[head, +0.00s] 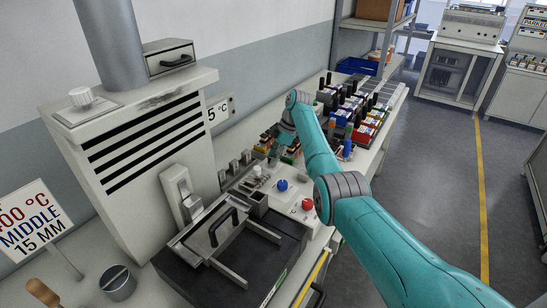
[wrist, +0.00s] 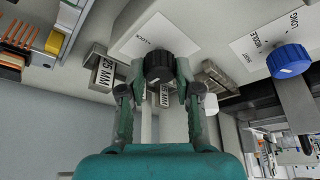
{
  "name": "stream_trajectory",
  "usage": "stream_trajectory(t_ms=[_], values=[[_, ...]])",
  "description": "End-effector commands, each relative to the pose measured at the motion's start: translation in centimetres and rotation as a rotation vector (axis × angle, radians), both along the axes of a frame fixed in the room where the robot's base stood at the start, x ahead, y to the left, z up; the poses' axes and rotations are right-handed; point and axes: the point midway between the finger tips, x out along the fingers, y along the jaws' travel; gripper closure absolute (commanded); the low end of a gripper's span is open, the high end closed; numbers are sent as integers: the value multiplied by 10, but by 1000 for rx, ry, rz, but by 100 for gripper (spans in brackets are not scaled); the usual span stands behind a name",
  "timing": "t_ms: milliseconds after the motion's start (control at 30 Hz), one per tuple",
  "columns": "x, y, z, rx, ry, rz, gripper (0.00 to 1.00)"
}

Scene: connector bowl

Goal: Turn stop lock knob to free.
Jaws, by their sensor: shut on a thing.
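A black round knob (wrist: 159,62) sits on a white plate (wrist: 128,42) in the wrist view. A small word, seemingly LOCK, is printed on the plate up and left of the knob. My gripper (wrist: 160,78) has one finger on each side of the knob and is shut on it. The knob's front shows a lighter mark, but its exact pointing is too small to tell. In the head view my arm (head: 349,187) reaches over the bench, and the black knob cannot be made out there.
In the head view the blue knob (head: 282,185) and a red knob (head: 307,204) are on the panel. Metal blocks marked 25 MM (wrist: 102,72) stand beside my fingers. A grey furnace (head: 140,150) stands left.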

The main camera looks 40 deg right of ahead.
Motion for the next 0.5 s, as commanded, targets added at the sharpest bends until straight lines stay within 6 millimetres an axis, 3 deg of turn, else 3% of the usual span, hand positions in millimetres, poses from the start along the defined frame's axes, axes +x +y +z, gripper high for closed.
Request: stream_trajectory(t_ms=[333, 367, 433, 500], values=[[0, 0, 0, -1, 0, 2, 100], [0, 0, 0, 0, -1, 2, 60], [0, 0, 0, 0, 0, 1, 42], [0, 0, 0, 0, 0, 1, 42]])
